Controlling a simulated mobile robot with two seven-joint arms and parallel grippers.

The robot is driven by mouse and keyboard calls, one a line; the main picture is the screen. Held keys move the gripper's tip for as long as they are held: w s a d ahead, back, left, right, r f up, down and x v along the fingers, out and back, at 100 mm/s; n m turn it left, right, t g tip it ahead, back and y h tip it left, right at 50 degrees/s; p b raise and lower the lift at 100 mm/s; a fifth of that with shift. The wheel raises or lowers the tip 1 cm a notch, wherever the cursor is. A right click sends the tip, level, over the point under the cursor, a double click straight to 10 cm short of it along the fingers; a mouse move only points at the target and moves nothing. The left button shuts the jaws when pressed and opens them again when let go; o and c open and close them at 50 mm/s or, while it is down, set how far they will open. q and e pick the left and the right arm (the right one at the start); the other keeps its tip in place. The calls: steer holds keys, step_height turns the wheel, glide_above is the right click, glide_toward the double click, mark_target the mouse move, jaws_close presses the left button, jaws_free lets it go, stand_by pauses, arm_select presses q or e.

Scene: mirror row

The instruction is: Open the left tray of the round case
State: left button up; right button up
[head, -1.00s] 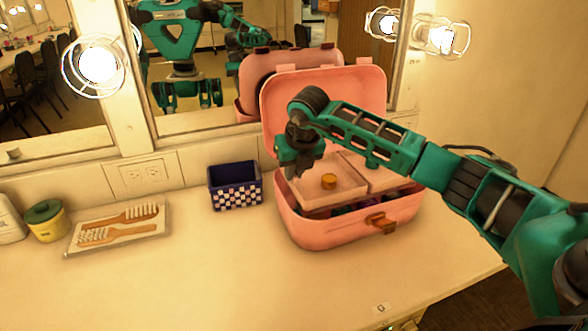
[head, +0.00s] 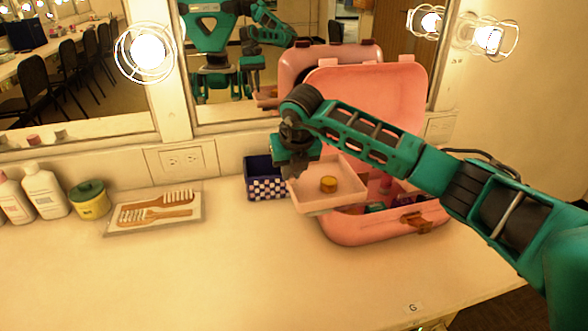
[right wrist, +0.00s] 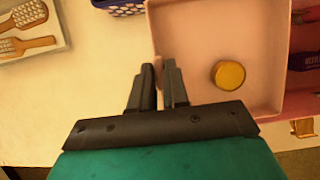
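The round case (head: 345,228) is pink, with its lid (head: 385,95) standing open against the mirror. Its left tray (head: 350,200) is a shallow pink box holding a small round yellow-gold tin (head: 328,184). The tray juts out past the case's left side, raised above the counter. My right gripper (head: 295,172) is at the tray's left edge. In the right wrist view the fingers (right wrist: 160,85) straddle the tray's left wall and look closed on it; the tin (right wrist: 229,75) lies inside. My forearm hides part of the case's right side. My left gripper is not directly in view.
A blue checkered box (head: 266,187) stands close behind and left of the tray. Further left are a brush mat (head: 112,228), a yellow jar (head: 92,202) and white bottles (head: 42,190). The counter in front is clear. A mirror (head: 345,30) stands behind.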

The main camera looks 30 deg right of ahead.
steer(key=o, duration=0.4)
steer(key=shift+r, duration=0.1)
steer(key=v, duration=1.2)
steer(key=shift+s+r, duration=0.25)
steer(key=shift+s, duration=0.05)
